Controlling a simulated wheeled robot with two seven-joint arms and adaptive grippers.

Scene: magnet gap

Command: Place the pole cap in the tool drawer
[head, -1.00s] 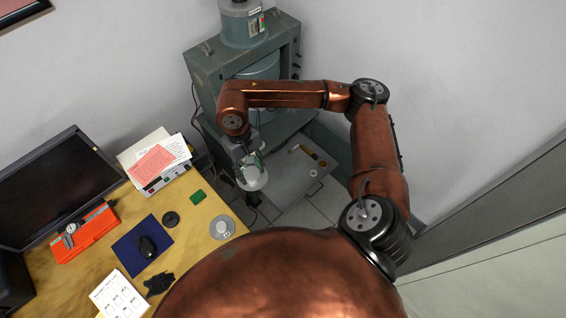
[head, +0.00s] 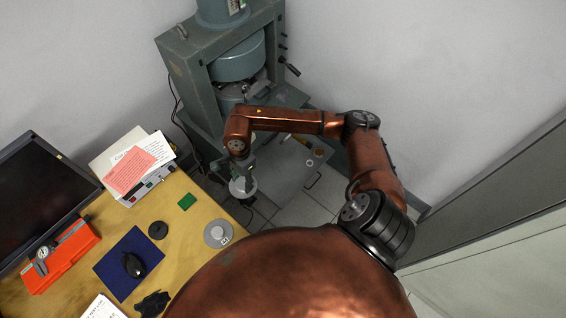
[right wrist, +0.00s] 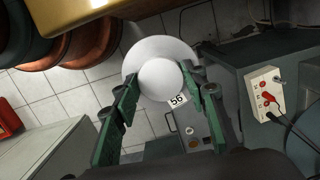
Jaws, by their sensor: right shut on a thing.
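My right gripper (head: 243,178) is shut on the pole cap (head: 242,187), a pale disc with a round raised middle. In the right wrist view the pole cap (right wrist: 160,78) sits between the green fingers, and a "56"-like label shows by its lower edge. The gripper holds it in the air to the left of the open tool drawer (head: 275,182). The drawer, grey and flat-bottomed, sticks out below the press-like magnet frame (head: 190,75). A ring and a yellow-handled tool lie toward its far right side. My left gripper is out of view.
A wooden desk (head: 190,262) at the left holds a second labelled disc (head: 218,234), a black puck (head: 158,230), a blue mat (head: 115,275), an orange case (head: 62,262) and a monitor (head: 35,190). Tiled floor is free in front of the drawer.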

